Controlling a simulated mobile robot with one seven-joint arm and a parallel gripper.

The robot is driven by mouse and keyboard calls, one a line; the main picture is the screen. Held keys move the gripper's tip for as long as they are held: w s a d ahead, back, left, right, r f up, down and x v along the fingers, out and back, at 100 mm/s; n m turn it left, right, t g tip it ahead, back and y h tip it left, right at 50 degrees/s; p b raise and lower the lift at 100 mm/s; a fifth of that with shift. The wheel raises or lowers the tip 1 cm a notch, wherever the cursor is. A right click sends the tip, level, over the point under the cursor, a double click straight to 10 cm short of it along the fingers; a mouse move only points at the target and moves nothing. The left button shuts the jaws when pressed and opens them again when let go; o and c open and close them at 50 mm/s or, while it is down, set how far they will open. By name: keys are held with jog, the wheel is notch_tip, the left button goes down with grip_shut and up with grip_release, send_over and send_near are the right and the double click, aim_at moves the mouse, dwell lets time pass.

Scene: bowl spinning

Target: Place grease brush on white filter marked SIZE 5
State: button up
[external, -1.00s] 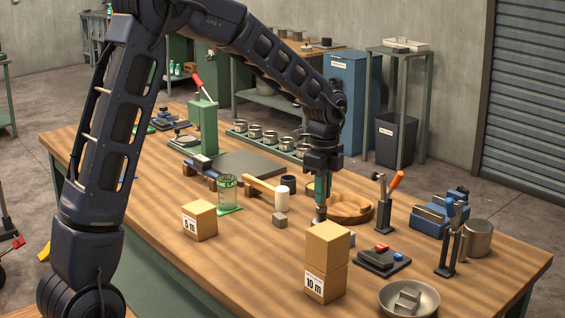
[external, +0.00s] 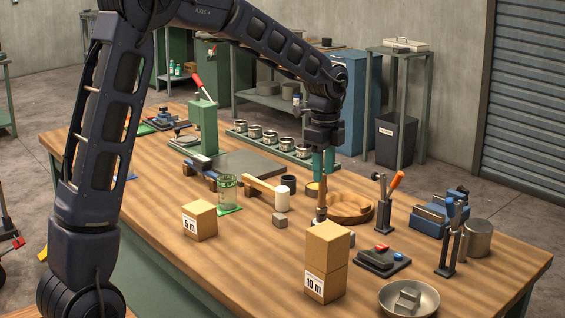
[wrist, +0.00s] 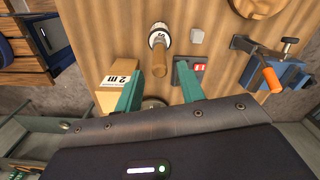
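The grease brush (external: 321,201) stands about upright on the table, with its brown handle up and its lower end hidden behind the stacked boxes in the external view. My gripper (external: 323,176) is above the handle, its teal fingers apart and empty. In the wrist view the brush handle (wrist: 159,63) lies beyond the open fingers of my gripper (wrist: 158,92), not between them. At the foot of the brush a white round piece with dark marks (wrist: 154,38) shows; it looks like the filter, but I cannot read its size.
Stacked cardboard boxes (external: 325,260) stand just in front of the brush. A red-buttoned box (external: 382,262) and orange-handled tool (external: 389,198) are right.

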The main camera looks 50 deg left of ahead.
notch_tip(320, 180, up, 6)
jog(key=shift+f, duration=0.15)
jog(key=shift+s+r, duration=0.15)
jog(key=shift+r, duration=0.1)
jog(key=s+d+r+n+t, duration=0.1)
jog(key=s+r+n, duration=0.3)
jog(key=s, duration=0.6)
jog(key=s+d+r+n+t, duration=0.1)
jog(key=s+d+r+n, duration=0.15)
jog(key=s, duration=0.75)
jog(key=s+f+n+t, duration=0.2)
jog(key=s+n, duration=0.6)
jog(key=s, duration=1.1)
jog(key=shift+s+d+f+t, duration=0.2)
jog(key=shift+f+t, duration=0.1)
jog(key=shift+f, duration=0.5)
jog(key=shift+n, duration=0.25)
